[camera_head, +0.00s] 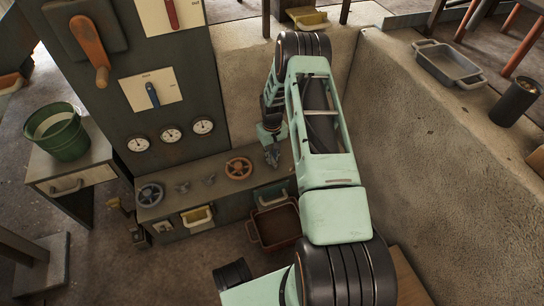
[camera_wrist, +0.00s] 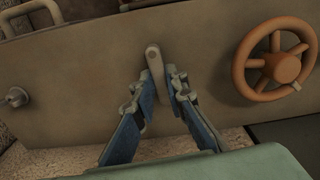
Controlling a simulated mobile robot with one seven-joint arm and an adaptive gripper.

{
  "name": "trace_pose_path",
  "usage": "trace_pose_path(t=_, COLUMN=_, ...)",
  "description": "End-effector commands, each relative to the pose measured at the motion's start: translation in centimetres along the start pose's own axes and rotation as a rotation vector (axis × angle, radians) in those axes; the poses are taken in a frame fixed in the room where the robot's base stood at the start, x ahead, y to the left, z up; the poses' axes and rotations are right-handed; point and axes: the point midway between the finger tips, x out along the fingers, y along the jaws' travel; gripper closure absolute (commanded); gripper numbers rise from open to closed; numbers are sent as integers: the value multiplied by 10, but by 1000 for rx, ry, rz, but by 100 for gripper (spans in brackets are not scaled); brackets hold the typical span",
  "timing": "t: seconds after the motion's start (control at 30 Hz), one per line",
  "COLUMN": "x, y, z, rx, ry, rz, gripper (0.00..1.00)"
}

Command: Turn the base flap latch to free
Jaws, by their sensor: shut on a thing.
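The latch (camera_wrist: 155,60) is a small grey lever with a round pivot at its upper end, set on the flat dark base panel (camera_wrist: 205,45). In the wrist view it hangs down, tilted slightly. My gripper (camera_wrist: 161,80) has its two blue-padded fingers on either side of the lever's lower part, closed on it. In the head view my gripper (camera_head: 271,155) is at the right end of the base unit (camera_head: 215,192), and I cannot make out the latch there.
An orange handwheel (camera_wrist: 275,62) is right of the latch in the wrist view, with a small knob (camera_wrist: 15,97) at the left. In the head view a black handwheel (camera_head: 150,195) is further left, a reddish tray (camera_head: 275,224) is below, and a concrete wall (camera_head: 425,150) stands right.

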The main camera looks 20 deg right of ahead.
Motion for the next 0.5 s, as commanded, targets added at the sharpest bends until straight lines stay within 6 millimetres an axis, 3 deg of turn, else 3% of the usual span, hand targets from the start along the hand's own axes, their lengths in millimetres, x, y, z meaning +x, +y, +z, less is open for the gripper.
trace_pose_path(t=0.5, x=0, y=1, z=1, rx=115, ry=-2, rz=1, gripper=100)
